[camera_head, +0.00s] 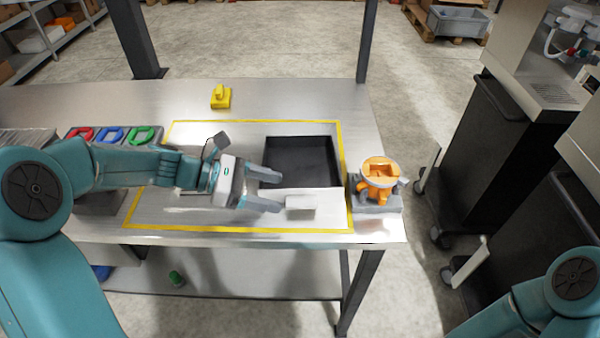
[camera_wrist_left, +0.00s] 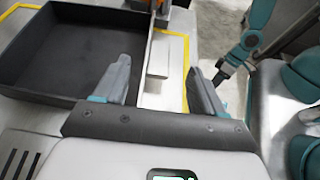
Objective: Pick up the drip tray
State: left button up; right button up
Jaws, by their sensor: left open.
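The drip tray (camera_head: 302,152) is a shallow, black, open box on the steel bench, inside a yellow outline. It looks empty. A pale steel strip runs along its near side, with a small light tab (camera_head: 300,203) projecting toward me. The tray also shows at the left of the wrist view (camera_wrist_left: 60,50), with the tab (camera_wrist_left: 159,58) right of it. My left gripper (camera_head: 268,190) is open and empty at the tray's near left corner. In the wrist view its fingers (camera_wrist_left: 158,76) stand on either side of the strip and tab, apart from them.
An orange and white device (camera_head: 380,177) on a grey base stands right of the tray at the bench edge. A yellow object (camera_head: 221,97) sits at the back. Red, blue and green rings (camera_head: 112,134) lie beyond my left arm. Dark carts (camera_head: 490,150) stand at the right.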

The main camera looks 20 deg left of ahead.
aim_at(312, 198)
pick_arm(q)
jog(key=x, duration=0.4)
jog(key=shift+w, duration=0.1)
grip_shut()
jog(key=shift+r, duration=0.1)
